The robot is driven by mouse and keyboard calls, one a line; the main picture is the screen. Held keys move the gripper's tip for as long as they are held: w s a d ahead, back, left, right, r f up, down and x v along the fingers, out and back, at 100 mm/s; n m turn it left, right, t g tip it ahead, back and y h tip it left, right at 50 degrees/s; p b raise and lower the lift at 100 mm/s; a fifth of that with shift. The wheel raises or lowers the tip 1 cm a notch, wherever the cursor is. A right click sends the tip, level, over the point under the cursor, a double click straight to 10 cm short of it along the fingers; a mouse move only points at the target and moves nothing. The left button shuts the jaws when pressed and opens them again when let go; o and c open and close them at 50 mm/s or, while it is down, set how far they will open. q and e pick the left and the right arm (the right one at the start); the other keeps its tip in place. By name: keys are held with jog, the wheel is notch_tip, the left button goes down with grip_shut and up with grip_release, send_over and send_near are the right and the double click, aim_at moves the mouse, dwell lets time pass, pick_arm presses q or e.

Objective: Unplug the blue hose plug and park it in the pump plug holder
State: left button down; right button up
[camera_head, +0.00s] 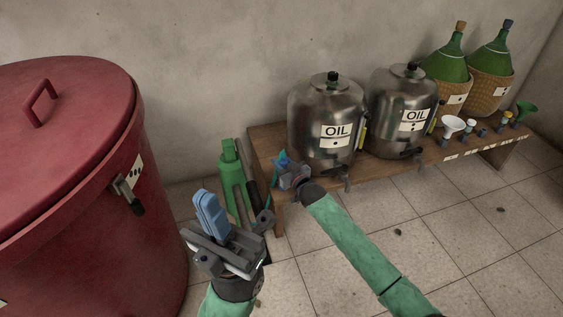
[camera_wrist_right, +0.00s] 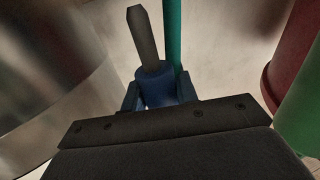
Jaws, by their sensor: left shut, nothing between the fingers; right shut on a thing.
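The blue hose plug (camera_head: 281,157) is at the left end of the wooden bench in the head view. My right gripper (camera_head: 286,168) is shut on it. In the right wrist view the plug (camera_wrist_right: 155,90) is a blue body with a grey pin, held between the fingers; a teal hose (camera_wrist_right: 173,35) shows beside it. The green pump (camera_head: 230,170) stands left of the bench, partly behind my left gripper. A dark grey fitting (camera_head: 264,218) sits low beside the pump; I cannot tell whether it is the plug holder. My left gripper (camera_head: 207,203) is shut and empty in front of the pump.
A large red drum (camera_head: 60,170) fills the left side. Two steel OIL cans (camera_head: 325,105) stand on the bench (camera_head: 265,140), with wicker-covered green bottles (camera_head: 492,70) and small stoppers and funnels further right. The tiled floor (camera_head: 450,230) at front right is mostly clear.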

dwell(0.7)
jog(key=shift+p, duration=0.45)
jog(key=shift+p, duration=0.35)
dwell(0.4)
dwell(0.4)
jog(key=shift+f+b, duration=0.3)
jog(key=shift+f, duration=0.4)
jog(key=shift+f, duration=0.55)
jog(key=shift+f+b, duration=0.45)
jog(key=shift+f, duration=0.15)
jog(key=shift+f, duration=0.4)
